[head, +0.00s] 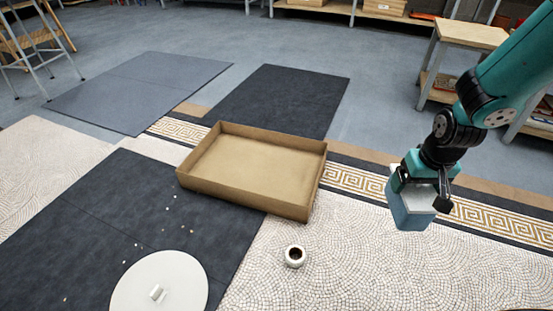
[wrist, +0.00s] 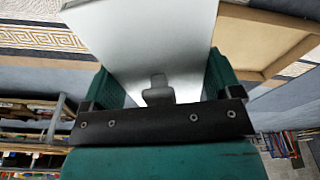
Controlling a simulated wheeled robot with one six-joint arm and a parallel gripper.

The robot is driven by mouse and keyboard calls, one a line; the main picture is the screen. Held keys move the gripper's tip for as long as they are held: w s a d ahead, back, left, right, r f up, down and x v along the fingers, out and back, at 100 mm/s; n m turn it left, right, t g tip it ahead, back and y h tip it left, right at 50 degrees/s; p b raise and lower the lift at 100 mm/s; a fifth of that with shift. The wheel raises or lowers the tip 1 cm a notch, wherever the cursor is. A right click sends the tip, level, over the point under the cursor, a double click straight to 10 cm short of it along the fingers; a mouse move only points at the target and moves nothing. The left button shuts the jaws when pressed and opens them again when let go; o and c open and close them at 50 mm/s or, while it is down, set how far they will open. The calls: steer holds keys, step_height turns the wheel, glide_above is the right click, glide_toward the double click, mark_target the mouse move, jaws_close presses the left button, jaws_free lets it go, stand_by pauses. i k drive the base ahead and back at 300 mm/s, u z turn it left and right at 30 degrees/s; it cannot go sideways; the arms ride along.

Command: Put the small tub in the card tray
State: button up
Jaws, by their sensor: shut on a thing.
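The small tub (head: 408,214) is a blue-grey box with a pale top, hanging at the right of the head view. My gripper (head: 420,190) is shut on it, one finger on each side, and holds it above the floor. In the wrist view the tub's pale grey top (wrist: 145,35) fills the middle between the fingers (wrist: 162,84), with a small tab near my gripper. The card tray (head: 250,168) is a shallow brown open box, empty, lying left of my gripper. Its corner shows at the upper right of the wrist view (wrist: 262,42).
A small white pot (head: 295,256) with dark contents stands in front of the tray. A white disc (head: 160,285) with a small block lies on the dark panel at front left, near scattered chips. Mosaic floor right of the pot is clear.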

mark_target(282, 187)
steer(key=u, duration=0.2)
steer(key=i, duration=1)
steer(key=u, duration=0.6)
